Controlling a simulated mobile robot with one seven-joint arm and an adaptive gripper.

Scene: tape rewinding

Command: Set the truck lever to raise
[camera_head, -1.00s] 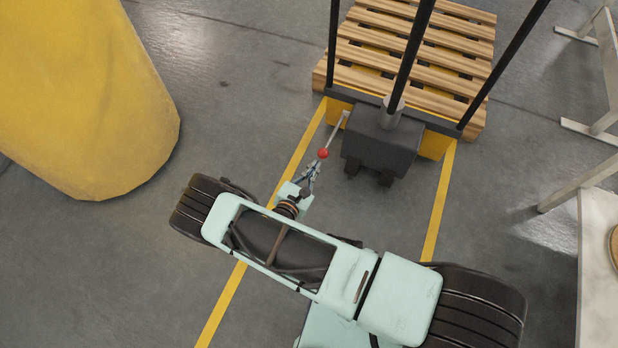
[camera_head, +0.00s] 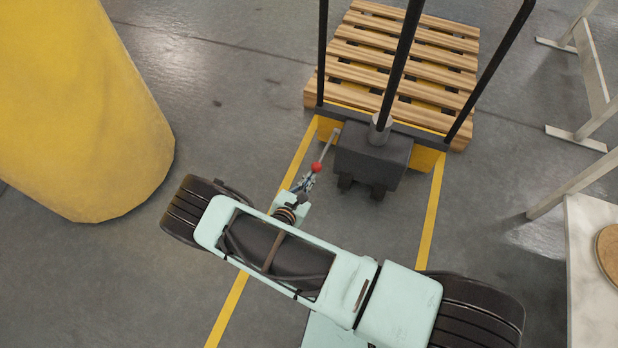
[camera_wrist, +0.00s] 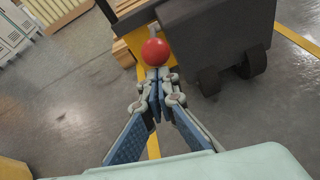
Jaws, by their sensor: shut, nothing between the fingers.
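The truck lever (camera_head: 326,150) is a thin grey rod with a red ball knob (camera_head: 317,167), slanting out from the left side of the pallet truck's dark body (camera_head: 372,158). In the wrist view the red knob (camera_wrist: 155,52) sits just beyond my fingertips. My gripper (camera_head: 306,182) is at the lower left of the knob. In the wrist view its fingers (camera_wrist: 157,78) are shut with nothing between them. The fingertips look very close to the knob or touching it; I cannot tell which.
A wooden pallet (camera_head: 400,58) lies on the truck's forks. Black upright bars rise from the truck. A large yellow cylinder (camera_head: 75,110) stands at the left. A white table (camera_head: 590,250) is at the right. Yellow lines mark the grey floor, which is clear around the truck.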

